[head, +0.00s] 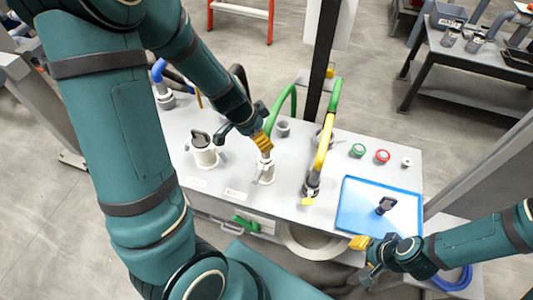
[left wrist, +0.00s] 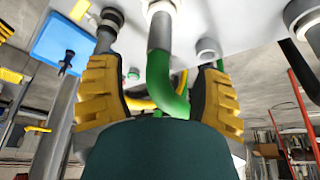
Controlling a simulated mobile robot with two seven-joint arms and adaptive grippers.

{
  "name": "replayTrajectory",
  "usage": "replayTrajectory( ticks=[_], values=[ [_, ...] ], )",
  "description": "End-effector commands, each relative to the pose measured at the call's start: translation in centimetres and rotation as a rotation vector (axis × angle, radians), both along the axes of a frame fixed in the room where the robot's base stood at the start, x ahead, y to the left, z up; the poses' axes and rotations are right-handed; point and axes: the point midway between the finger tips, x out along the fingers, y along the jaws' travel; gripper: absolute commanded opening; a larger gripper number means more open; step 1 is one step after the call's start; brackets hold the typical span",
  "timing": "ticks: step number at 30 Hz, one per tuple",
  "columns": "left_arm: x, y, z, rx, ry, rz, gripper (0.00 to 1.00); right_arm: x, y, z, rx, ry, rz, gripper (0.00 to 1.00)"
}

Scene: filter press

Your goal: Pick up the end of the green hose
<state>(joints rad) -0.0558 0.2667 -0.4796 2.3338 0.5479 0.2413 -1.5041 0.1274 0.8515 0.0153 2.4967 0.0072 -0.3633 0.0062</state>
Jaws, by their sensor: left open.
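The green hose (head: 289,97) arches over the grey bench top, and its end is partly hidden by my left gripper in the head view. In the left wrist view the green hose (left wrist: 172,98) bends into a grey end (left wrist: 160,32), which meets a white fitting (left wrist: 160,7). The white fitting (head: 266,172) also shows below the gripper in the head view. My left gripper (head: 262,140) is open, and its yellow-padded fingers (left wrist: 160,95) stand on either side of the hose with gaps. My right gripper (head: 362,243) is by the blue tray's front edge; its opening is unclear.
A white capped port (head: 204,150) stands left of the hose. A yellow-and-green hose (head: 325,142) with a dark fitting stands to the right. A blue tray (head: 350,205) holds a black-handled item (head: 385,205). Green and red buttons (head: 382,156) are behind it. A dark post rises at the back.

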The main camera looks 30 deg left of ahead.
Motion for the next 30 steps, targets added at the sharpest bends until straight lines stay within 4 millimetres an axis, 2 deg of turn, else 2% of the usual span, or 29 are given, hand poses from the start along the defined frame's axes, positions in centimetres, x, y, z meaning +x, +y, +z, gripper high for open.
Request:
replayTrajectory(
  ticks=[4, 12, 22, 23, 24, 28, 30],
  values=[
    [0.3, -0.3, -1.1, 0.000, 0.001, 0.000, 0.66, -0.1, 0.0, -0.6, 0.001, 0.003, 0.003, 0.47],
    [1.3, -1.0, -4.6, 0.000, 0.002, 0.000, 0.66, -0.8, 0.1, -2.6, 0.005, 0.017, 0.014, 0.47],
    [1.6, -1.1, -4.9, 0.000, 0.000, 0.000, 0.66, -0.9, 0.2, -2.6, 0.005, 0.019, 0.016, 0.47],
    [1.6, -1.1, -4.9, 0.000, 0.000, 0.000, 0.61, -0.9, 0.2, -2.6, 0.005, 0.019, 0.016, 0.47],
    [1.6, -1.1, -4.9, 0.000, 0.000, 0.000, 0.47, -0.9, 0.2, -2.6, 0.005, 0.019, 0.016, 0.47],
    [1.6, -1.1, -4.9, 0.000, 0.000, 0.000, 0.01, -0.9, 0.2, -2.6, 0.005, 0.019, 0.015, 0.47],
    [1.6, -1.1, -4.9, 0.000, 0.000, 0.000, 0.00, -0.9, 0.2, -2.7, 0.005, 0.019, 0.015, 0.47]
  ],
)
